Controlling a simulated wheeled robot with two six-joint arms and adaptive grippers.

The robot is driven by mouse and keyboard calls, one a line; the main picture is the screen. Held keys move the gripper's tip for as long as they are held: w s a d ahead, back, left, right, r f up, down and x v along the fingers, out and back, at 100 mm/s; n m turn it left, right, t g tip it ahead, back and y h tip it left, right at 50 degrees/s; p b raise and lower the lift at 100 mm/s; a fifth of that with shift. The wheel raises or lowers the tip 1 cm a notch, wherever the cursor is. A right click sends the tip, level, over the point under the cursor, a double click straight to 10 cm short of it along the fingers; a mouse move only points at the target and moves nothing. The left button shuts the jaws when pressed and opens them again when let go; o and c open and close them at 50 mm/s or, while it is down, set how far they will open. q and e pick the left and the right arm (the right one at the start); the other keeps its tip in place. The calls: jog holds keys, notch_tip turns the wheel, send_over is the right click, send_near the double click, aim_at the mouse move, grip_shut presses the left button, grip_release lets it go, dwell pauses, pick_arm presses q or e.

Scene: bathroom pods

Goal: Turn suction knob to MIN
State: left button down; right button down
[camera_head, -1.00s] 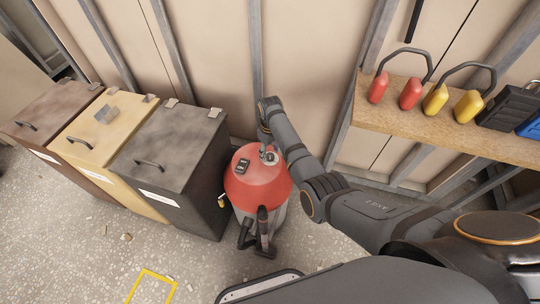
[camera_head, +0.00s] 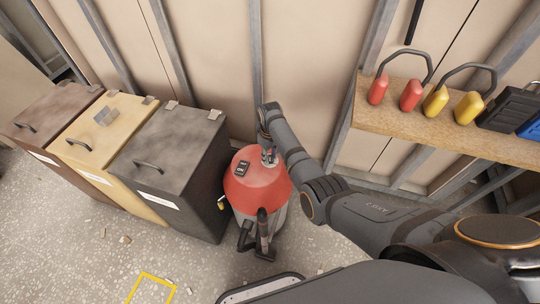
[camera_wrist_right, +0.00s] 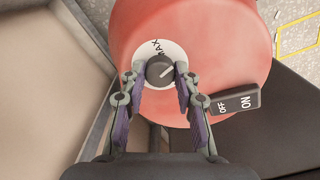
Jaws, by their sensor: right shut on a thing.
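The red vacuum (camera_head: 258,190) stands on the floor beside the dark bin. Its dark suction knob (camera_wrist_right: 159,71) sits on a round white dial (camera_wrist_right: 150,53) in the right wrist view. The knob's pale pointer line points up and right. My right gripper (camera_wrist_right: 160,77) is shut on the knob, one finger on each side. In the head view the right gripper (camera_head: 268,156) is on top of the vacuum and mostly hides the knob. My left gripper is not in view.
An ON/OFF switch (camera_wrist_right: 235,101) sits on the vacuum near the knob. Brown, yellow and dark (camera_head: 172,160) bins stand to the left. A wooden shelf (camera_head: 440,141) with red and yellow items is at right. The wall is close behind the vacuum.

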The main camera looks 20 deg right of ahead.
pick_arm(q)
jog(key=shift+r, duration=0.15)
pick_arm(e)
jog(key=shift+r+m+p, duration=0.1)
jog(key=shift+m+p, duration=0.4)
jog(key=shift+m, duration=0.1)
jog(key=shift+m+p, duration=0.45)
jog(key=shift+m, duration=0.25)
jog(key=m+p, duration=0.1)
jog(key=m, duration=0.1)
jog(key=shift+m, duration=0.3)
jog(key=shift+m+p, duration=0.45)
jog(key=shift+m, duration=0.55)
jog(key=m+p, duration=0.1)
jog(key=m, duration=0.3)
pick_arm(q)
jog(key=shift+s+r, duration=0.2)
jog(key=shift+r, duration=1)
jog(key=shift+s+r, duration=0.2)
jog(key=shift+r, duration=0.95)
pick_arm(e)
jog(key=shift+m, duration=2)
